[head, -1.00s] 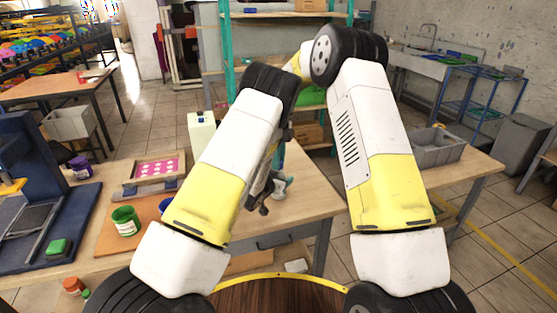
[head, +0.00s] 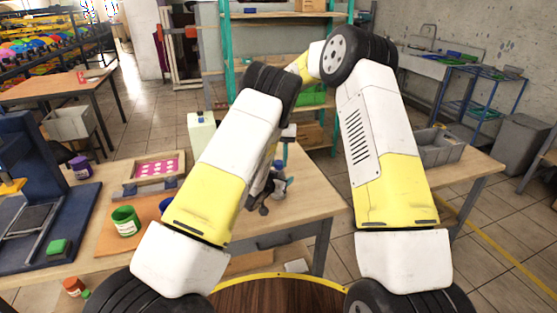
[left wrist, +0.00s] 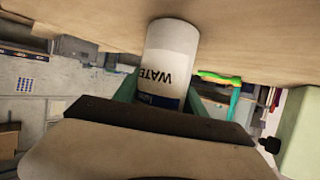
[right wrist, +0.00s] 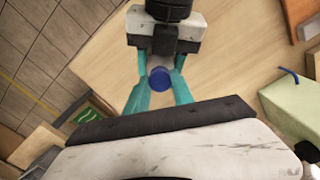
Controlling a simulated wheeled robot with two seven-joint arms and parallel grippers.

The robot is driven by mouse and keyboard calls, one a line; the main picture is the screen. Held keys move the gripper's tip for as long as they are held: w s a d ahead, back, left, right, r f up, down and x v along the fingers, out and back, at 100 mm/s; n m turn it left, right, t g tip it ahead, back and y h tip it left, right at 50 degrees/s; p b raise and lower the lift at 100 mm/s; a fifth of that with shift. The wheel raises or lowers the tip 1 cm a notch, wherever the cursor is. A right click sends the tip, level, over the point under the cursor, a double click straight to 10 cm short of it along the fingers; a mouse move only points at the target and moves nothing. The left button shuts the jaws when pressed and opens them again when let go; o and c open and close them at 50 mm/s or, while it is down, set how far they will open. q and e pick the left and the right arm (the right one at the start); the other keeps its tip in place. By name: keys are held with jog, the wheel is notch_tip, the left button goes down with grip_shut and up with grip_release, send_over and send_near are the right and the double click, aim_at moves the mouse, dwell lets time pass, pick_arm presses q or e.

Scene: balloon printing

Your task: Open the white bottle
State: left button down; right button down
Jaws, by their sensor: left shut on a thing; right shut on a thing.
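The white bottle (left wrist: 172,45), lettered WATER and with a dark blue band, shows upside down in the left wrist view. My left gripper (left wrist: 168,100) is shut on it, one teal finger on each side. In the right wrist view the blue cap (right wrist: 158,79) sits between the teal fingertips of my right gripper (right wrist: 158,86), which is shut on it. The left gripper's dark and white body lies just beyond. In the head view both grippers are close together over the table, partly behind my left arm. I cannot tell whether the cap is off the bottle's neck.
The wooden table (head: 305,200) has free room right of the grippers. A pale tall container (head: 201,130) stands behind my left arm. A green pot (head: 125,221), a pink-dotted printing frame (head: 155,168) and a purple jar (head: 81,167) are to the left. A grey bin (head: 437,147) is at right.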

jog(key=n, duration=0.4)
jog(key=shift+n, duration=0.3)
jog(key=n, duration=0.4)
jog(key=shift+n, duration=0.4)
jog(key=n, duration=0.6)
jog(key=shift+n, duration=0.3)
jog(key=n, duration=0.7)
jog(key=shift+r, duration=0.1)
jog(key=n, duration=0.4)
jog(key=shift+w, duration=0.1)
jog(key=n, duration=0.4)
jog(key=shift+n, duration=0.4)
jog(key=shift+r, duration=0.25)
jog(key=shift+r, duration=0.9)
